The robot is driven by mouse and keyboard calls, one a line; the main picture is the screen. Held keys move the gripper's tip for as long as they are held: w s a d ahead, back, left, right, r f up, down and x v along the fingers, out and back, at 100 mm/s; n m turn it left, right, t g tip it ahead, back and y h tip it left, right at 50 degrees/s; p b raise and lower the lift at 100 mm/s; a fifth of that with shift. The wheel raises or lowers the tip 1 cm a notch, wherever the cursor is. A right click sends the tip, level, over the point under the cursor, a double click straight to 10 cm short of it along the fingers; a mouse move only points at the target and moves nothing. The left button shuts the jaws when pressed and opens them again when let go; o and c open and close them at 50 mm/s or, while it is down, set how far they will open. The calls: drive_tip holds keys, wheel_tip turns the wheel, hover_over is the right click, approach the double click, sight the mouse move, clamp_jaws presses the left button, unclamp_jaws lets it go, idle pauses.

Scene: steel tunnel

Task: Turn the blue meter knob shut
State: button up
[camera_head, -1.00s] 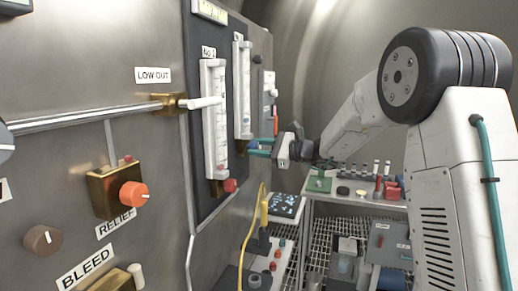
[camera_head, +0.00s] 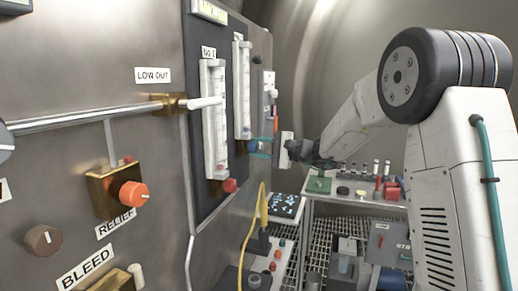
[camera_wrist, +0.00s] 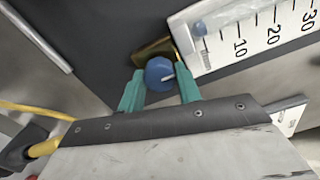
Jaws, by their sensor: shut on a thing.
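The blue meter knob (camera_wrist: 158,73) sits on a brass block (camera_wrist: 150,50) at the end of a white flow meter (camera_wrist: 250,32). A white line marks its face. My gripper (camera_wrist: 160,88) has its two teal fingers on either side of the knob and is shut on it. In the head view the knob (camera_head: 254,146) shows small beside the teal fingers of my gripper (camera_head: 264,148), below the farther meter tube (camera_head: 242,90).
A nearer meter (camera_head: 214,120) with a red knob (camera_head: 230,185) is to the left on the dark panel. A yellow cable (camera_head: 255,225) hangs below. A bench (camera_head: 350,195) with small items stands behind, right of the panel.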

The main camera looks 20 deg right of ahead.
drive_tip(key=shift+n, duration=0.4)
drive_tip(key=shift+f, duration=0.1)
drive_tip(key=o, duration=1)
drive_tip(key=v, duration=0.8)
drive_tip(key=shift+a, duration=0.1)
